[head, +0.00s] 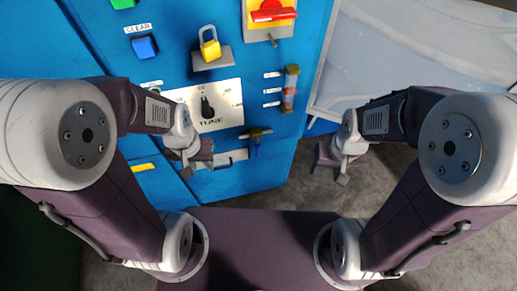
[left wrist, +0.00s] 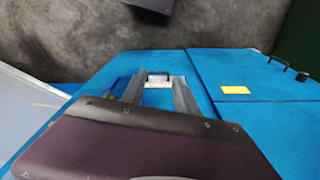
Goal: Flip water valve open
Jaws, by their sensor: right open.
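The likely water valve (head: 256,138) is on the blue panel, low and right of centre in the head view. It has a blue body and a brass-coloured handle lying roughly crosswise. My left gripper (head: 190,168) is to the left of the valve and apart from it. In the left wrist view, the fingers (left wrist: 158,92) stand apart with nothing held between them, and a pale plate with a dark handle (left wrist: 158,76) shows beyond them. The valve is not clearly seen there. My right gripper (head: 341,179) is open and empty, right of the panel over the grey floor.
The blue panel (head: 180,60) also carries a TUNE dial (head: 207,107), a yellow padlock (head: 210,48), a blue CLEAR button (head: 144,47), a red switch (head: 273,15) and a sight-glass-like tube (head: 290,90). A pale, translucent-looking panel (head: 400,50) stands at the right. Grey floor is open below it.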

